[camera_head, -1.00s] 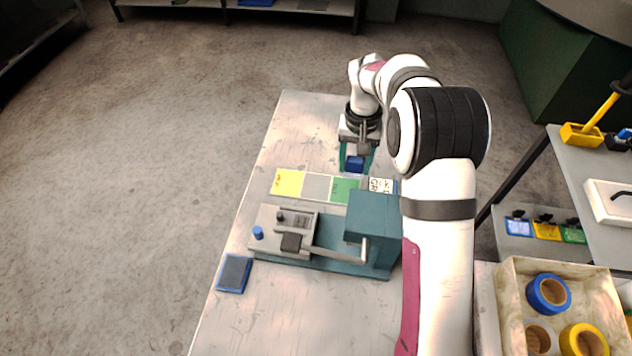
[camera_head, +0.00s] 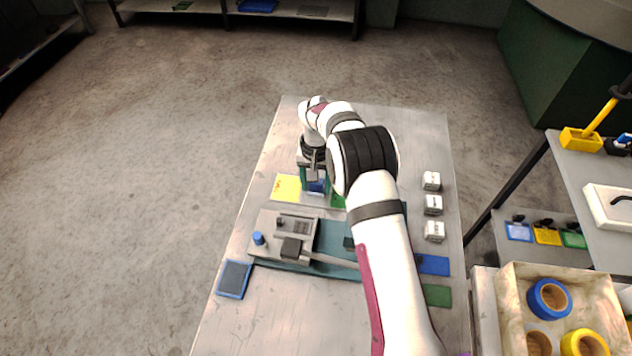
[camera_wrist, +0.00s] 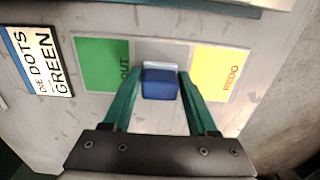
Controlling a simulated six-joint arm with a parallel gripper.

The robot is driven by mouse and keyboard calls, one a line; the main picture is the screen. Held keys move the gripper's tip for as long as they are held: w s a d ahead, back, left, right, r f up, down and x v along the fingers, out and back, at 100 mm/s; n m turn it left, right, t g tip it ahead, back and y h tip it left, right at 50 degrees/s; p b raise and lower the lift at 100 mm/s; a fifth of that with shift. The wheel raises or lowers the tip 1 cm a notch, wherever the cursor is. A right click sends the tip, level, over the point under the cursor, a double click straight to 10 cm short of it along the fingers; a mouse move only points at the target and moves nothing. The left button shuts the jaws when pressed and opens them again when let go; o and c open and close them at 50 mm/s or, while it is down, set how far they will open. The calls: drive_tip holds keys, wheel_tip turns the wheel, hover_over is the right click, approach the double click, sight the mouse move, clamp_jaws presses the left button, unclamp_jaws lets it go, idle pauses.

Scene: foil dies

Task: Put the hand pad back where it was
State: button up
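A small blue block with a pale edge, which I take to be the hand pad (camera_wrist: 160,83), sits between my gripper's green fingers (camera_wrist: 160,88) in the wrist view. The fingers are closed against its sides. In the head view the blue block (camera_head: 317,186) hangs low under my gripper (camera_head: 314,183), over the grey middle panel of a strip. The strip has a yellow REDO panel (camera_wrist: 221,75) and a green OUT panel (camera_wrist: 102,65). I cannot tell whether the block touches the strip.
A teal press with a grey bed (camera_head: 268,238) and lever stands in front of the strip. A dark blue-edged pad (camera_head: 234,279) lies at the left. Several white blocks (camera_head: 433,205) stand at right, near blue (camera_head: 433,265) and green (camera_head: 437,295) plates. A card (camera_wrist: 38,62) lies beside green.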

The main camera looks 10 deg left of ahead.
drive_tip(key=o, duration=0.3)
wheel_tip(320, 180, up, 12)
drive_tip(key=s+d+r+m, duration=0.2)
drive_tip(key=s+d+r, duration=0.5)
drive_tip(key=r, duration=0.1)
drive_tip(key=s+d+m, duration=0.1)
drive_tip(key=s+d, duration=0.2)
drive_tip(key=s, duration=0.6)
drive_tip(key=s+d+m+y, duration=0.1)
drive_tip(key=s+d, duration=0.1)
drive_tip(key=s, duration=0.8)
drive_tip(key=s+d+m, duration=0.1)
drive_tip(key=s+d, duration=0.2)
drive_tip(key=s, duration=0.6)
drive_tip(key=shift+s+d+r+m+y, duration=0.3)
drive_tip(key=shift+s+r+y, duration=0.05)
drive_tip(key=shift+s+y, duration=0.05)
